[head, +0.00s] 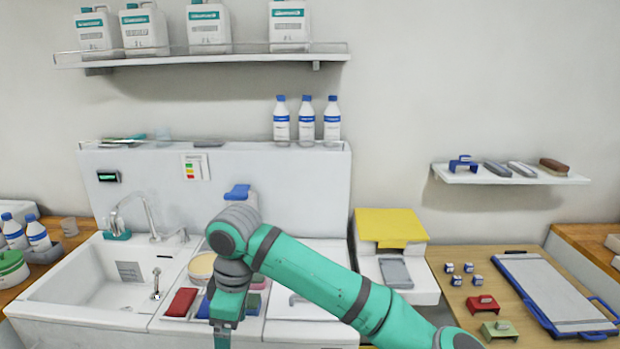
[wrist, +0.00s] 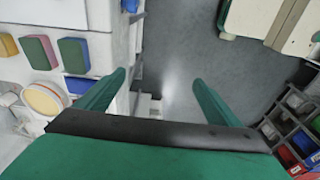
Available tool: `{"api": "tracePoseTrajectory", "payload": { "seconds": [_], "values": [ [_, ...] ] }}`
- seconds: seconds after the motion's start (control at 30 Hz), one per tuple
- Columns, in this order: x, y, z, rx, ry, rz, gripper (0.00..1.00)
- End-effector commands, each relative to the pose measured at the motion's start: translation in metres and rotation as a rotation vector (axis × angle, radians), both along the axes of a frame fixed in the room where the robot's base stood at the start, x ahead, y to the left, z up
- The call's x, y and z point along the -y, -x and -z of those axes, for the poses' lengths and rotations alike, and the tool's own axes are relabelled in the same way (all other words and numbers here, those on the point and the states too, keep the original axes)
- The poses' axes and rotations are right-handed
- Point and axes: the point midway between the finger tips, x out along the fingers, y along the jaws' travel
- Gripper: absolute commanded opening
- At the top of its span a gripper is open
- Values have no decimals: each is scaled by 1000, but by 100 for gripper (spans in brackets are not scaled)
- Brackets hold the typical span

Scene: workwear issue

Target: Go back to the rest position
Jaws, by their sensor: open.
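My gripper (wrist: 160,90) is open in the wrist view, its two green fingers spread wide with nothing between them. Grey floor shows below and between the fingers. In the head view my green arm crosses from the lower right to a bend in front of the sink unit, then its wrist part hangs down to the lower edge. The fingertips cannot be made out there. The arm hides part of the counter and of the things on it.
The sink (head: 105,275) is at left. A red block (head: 180,302) and a yellowish round tub (head: 203,266) lie beside my wrist. A clipboard-like board (head: 545,290) lies on the wooden table. Compartment bins (wrist: 295,125) show at right in the wrist view.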

Motion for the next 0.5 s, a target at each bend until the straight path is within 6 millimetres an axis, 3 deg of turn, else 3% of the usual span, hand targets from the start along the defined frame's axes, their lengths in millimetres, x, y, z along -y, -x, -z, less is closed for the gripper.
{"api": "tracePoseTrajectory", "payload": {
  "seconds": [0.5],
  "values": [
    [-70,3,23,21,-279,14,88]
  ]
}}
